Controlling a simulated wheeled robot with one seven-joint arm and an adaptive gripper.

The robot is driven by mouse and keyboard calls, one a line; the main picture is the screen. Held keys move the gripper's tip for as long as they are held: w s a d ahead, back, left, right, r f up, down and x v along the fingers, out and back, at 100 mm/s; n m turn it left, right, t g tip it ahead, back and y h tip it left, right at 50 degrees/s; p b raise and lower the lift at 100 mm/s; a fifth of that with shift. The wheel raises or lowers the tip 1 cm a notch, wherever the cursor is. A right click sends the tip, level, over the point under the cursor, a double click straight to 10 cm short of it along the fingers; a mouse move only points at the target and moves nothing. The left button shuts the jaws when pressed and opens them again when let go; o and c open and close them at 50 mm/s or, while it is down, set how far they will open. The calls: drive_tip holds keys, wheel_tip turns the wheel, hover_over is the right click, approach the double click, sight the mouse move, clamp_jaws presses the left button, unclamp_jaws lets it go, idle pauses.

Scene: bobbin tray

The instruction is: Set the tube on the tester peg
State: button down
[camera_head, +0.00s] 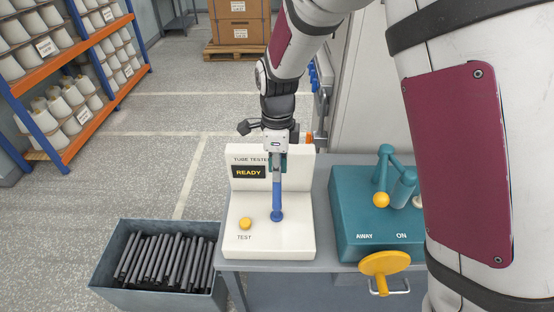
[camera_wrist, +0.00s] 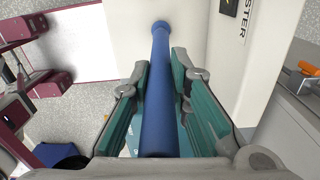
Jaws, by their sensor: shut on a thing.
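The tube tester (camera_head: 300,225) is a cream machine with an upright back panel, a lit "READY" display and a yellow "TEST" button (camera_head: 245,223). My gripper (camera_head: 277,166) is in front of the back panel, pointing down, shut on a slim blue tube (camera_head: 277,192). In the wrist view the tube (camera_wrist: 160,95) runs between the teal finger pads (camera_wrist: 170,85) toward a wider blue round base (camera_wrist: 161,27) on the tester. In the head view the tube looks upright and its lower end meets this base (camera_head: 277,216). The peg itself is not visible, and I cannot tell whether the tube is fully seated.
A grey bin (camera_head: 150,290) of dark tubes stands left of the tester. A rack of cones (camera_head: 75,75) stands at the far left.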

drive_tip(key=shift+f+b, duration=0.45)
drive_tip(key=shift+f, duration=0.8)
drive_tip(key=shift+s, duration=0.1)
drive_tip(key=shift+p, duration=0.5)
idle(0.5)
drive_tip(key=shift+f, duration=0.6)
idle(0.4)
drive_tip(key=c, duration=1.8)
unclamp_jaws()
drive_tip(key=shift+r+p, duration=1.85)
drive_tip(key=shift+r, duration=3.7)
